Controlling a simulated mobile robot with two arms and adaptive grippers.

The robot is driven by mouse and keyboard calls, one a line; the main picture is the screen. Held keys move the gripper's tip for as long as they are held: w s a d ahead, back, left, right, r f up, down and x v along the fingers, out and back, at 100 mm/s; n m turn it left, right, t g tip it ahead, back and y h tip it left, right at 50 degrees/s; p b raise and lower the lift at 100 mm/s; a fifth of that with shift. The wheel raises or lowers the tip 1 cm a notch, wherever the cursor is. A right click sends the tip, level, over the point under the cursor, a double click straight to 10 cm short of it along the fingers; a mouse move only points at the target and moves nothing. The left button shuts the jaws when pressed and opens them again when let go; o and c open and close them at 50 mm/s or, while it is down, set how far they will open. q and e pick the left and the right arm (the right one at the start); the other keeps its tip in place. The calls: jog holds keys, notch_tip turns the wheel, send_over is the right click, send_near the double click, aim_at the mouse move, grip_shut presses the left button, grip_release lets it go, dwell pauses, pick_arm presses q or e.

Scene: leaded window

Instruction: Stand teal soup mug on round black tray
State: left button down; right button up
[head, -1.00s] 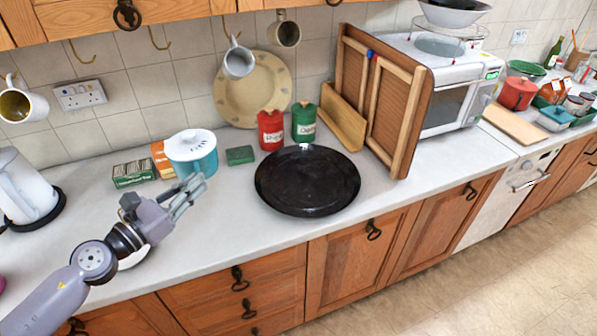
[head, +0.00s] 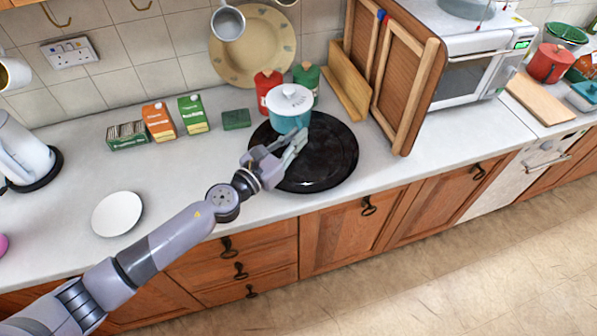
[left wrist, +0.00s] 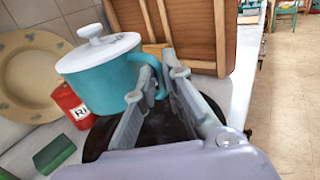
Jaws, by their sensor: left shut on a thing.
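The teal soup mug (head: 289,118) is upright with a white knobbed lid. It is over the far left part of the round black tray (head: 335,158); I cannot tell whether its base touches the tray. My left gripper (head: 290,143) is shut on the mug's handle from the near side. In the left wrist view the mug (left wrist: 105,78) is left of the fingers (left wrist: 155,85), which close around its teal handle. The tray (left wrist: 100,140) shows dark beneath, partly hidden by the gripper. My right gripper is not in view.
Red (head: 266,88) and green (head: 307,80) canisters stand close behind the mug. A green block (head: 236,119) is left of the tray. A wooden rack (head: 408,85) stands behind right. A white plate (head: 117,213) lies on the clear counter at left.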

pick_arm(q)
notch_tip(320, 180, down, 12)
jog(key=b, duration=0.8)
jog(key=shift+r, duration=0.25)
notch_tip(320, 180, down, 4)
jog(key=b, duration=0.3)
jog(key=shift+r, duration=0.25)
jog(key=c, duration=2.2)
grip_release()
jog(key=shift+f, duration=0.25)
jog(key=o, duration=0.5)
